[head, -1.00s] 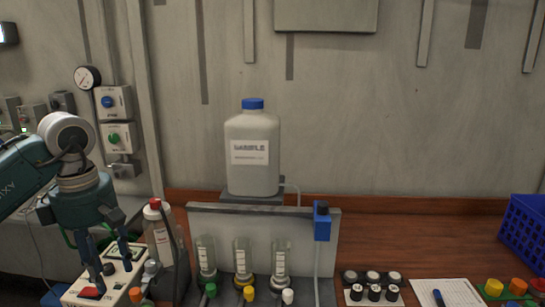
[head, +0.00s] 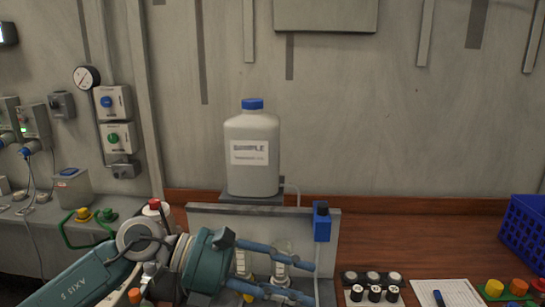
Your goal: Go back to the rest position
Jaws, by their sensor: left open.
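My left gripper (head: 300,281) is teal and dark, with its arm coming in from the lower left. It lies sideways in front of the low grey panel (head: 212,213), with its fingers pointing right. My right gripper is not in view.
A white sample bottle with a blue cap (head: 252,155) stands behind the panel. A blue clamp (head: 321,222) sits on the panel's right end. To the right are black-and-white vials (head: 374,293), a paper sheet (head: 447,293) and a blue crate (head: 524,232). Bare wood lies between.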

